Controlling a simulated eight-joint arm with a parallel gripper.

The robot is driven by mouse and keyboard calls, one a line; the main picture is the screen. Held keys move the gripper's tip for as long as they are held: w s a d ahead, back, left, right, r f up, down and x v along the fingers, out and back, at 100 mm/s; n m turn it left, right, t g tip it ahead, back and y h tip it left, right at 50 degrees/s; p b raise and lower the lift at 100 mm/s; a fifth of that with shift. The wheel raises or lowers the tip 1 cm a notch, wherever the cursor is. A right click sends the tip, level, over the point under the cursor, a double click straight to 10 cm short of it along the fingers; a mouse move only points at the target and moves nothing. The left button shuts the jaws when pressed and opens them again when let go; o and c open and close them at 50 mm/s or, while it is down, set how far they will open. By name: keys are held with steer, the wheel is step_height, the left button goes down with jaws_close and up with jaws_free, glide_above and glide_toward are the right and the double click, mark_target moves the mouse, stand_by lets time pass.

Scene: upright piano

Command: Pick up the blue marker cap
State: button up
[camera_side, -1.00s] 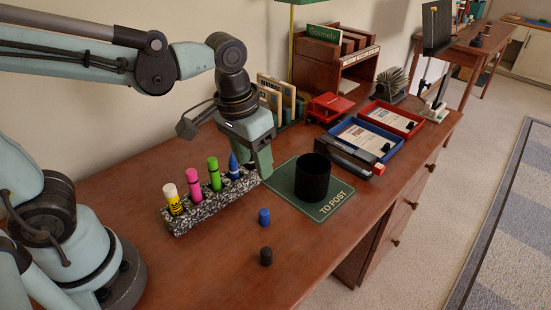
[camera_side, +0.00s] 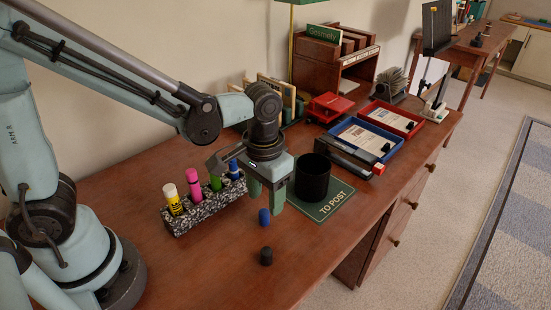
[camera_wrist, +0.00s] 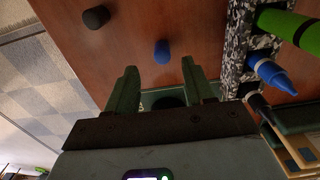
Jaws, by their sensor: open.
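The blue marker cap (camera_side: 264,216) stands on the brown desk in front of the speckled marker holder. In the wrist view the blue cap (camera_wrist: 162,51) lies beyond my fingertips, roughly between their lines and nearer the right finger. My gripper (camera_side: 266,204) is open and empty, pointing down, just above and behind the cap in the side view. In the wrist view my gripper (camera_wrist: 156,72) shows its two green fingers apart, with nothing between them. A blue marker (camera_side: 234,169) without a cap stands in the holder.
A black cap (camera_side: 266,256) stands in front of the blue cap. The speckled holder (camera_side: 207,207) with several markers is to the left. A black cup (camera_side: 312,178) on the green mat (camera_side: 337,206) is to the right. The desk's front is clear.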

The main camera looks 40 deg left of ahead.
mark_target(264, 211)
steer(key=shift+s+a+f, duration=0.1)
steer(key=shift+a+f, duration=0.05)
steer(key=shift+f, duration=2.5)
jaws_close()
